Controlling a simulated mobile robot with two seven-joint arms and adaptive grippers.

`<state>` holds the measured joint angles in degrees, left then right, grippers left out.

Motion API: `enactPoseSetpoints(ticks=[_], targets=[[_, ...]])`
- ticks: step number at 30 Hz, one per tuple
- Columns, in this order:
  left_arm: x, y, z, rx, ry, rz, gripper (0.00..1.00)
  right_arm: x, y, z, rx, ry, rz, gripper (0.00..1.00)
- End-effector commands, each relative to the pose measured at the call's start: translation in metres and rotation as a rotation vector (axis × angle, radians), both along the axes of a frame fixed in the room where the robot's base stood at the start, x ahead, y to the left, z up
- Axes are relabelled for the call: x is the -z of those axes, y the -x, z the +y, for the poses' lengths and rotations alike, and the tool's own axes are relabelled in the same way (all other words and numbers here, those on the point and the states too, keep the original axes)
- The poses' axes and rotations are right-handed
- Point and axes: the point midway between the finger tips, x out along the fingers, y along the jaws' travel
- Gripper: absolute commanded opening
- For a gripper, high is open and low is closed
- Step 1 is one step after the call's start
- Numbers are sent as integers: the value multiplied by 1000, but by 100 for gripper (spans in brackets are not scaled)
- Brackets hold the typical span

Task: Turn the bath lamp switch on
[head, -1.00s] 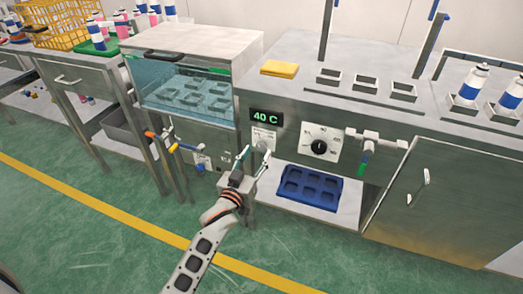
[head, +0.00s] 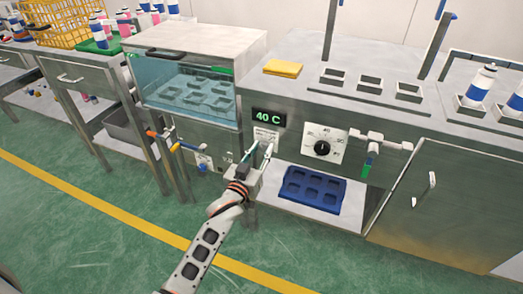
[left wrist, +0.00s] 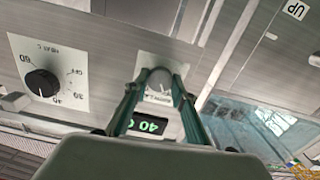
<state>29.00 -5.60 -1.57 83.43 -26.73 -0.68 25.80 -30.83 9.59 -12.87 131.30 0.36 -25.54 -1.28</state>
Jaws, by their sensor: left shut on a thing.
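The bath lamp switch is a grey knob on a pale plate (head: 265,136) under the green 40 C display (head: 268,117) on the steel bath's front. In the left wrist view the knob (left wrist: 160,79) sits between my fingertips, with the plate around it. My left gripper (head: 261,151) is shut on this knob; its two fingers (left wrist: 161,88) lie along the knob's two sides. In the head view the fingers partly hide the knob, and its pointer is too small to read. My right gripper is not in view.
A black dial (head: 322,148) on a white scale is right of the switch, then a valve with a green handle (head: 370,160). A blue tray (head: 310,190) lies on the low shelf. A glass-fronted cabinet (head: 185,90) stands left. Open green floor lies in front.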

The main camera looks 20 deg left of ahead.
Motion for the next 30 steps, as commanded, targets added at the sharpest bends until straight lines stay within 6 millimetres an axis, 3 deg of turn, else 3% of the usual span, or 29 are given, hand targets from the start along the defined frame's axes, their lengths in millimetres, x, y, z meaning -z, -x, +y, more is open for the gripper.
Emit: enactPoseSetpoints(ticks=[11,30], targets=[[-1,0,-1,0,-143,-6,4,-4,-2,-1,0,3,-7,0],[2,0,-1,0,-724,-24,4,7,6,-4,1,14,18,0]])
